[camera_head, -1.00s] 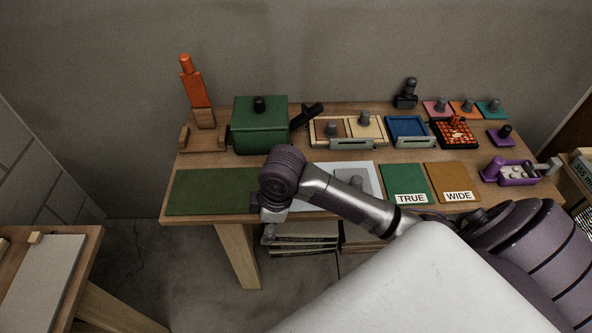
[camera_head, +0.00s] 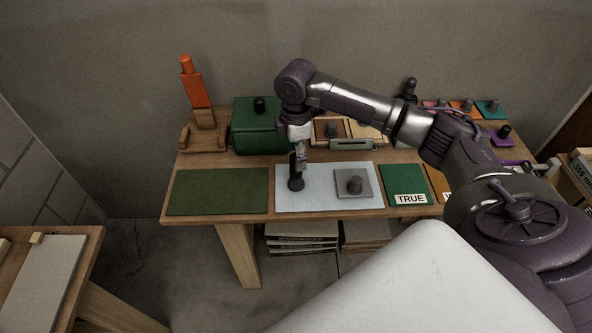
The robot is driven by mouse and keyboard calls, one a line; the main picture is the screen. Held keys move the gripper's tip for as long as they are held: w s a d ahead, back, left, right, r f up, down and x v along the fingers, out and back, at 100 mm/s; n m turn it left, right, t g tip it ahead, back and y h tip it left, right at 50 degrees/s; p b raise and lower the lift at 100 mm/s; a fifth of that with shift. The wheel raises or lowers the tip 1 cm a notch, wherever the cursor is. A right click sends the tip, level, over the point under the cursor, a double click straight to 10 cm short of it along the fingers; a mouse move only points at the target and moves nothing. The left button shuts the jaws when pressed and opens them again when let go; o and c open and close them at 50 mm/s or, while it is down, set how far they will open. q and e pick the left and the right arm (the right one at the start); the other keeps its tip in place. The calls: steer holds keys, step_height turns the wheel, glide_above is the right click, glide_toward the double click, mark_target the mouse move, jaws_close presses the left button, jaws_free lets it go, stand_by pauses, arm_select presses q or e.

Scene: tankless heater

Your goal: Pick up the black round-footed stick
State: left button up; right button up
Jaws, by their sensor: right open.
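The black round-footed stick (camera_head: 296,184) stands upright on the white mat (camera_head: 320,201), toward the mat's left side. Its round foot is at the bottom. My right gripper (camera_head: 300,159) points down at the stick's upper part and is open. It overlaps the stick's top in the picture, so I cannot tell whether the fingers are around the stick or beside it. My left gripper is not in view.
A grey plate with a knob (camera_head: 355,185) lies right of the stick. A green box (camera_head: 258,130) stands behind on the left. A dark green mat (camera_head: 218,191) lies bare at left. My right arm covers part of the back row.

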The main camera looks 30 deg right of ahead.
steer(key=f, duration=0.2)
steer(key=f+p, duration=0.1)
steer(key=f, duration=0.4)
steer(key=shift+w+d+f, duration=0.1)
steer(key=shift+w+d, duration=0.1)
steer(key=shift+w, duration=0.05)
jaws_close()
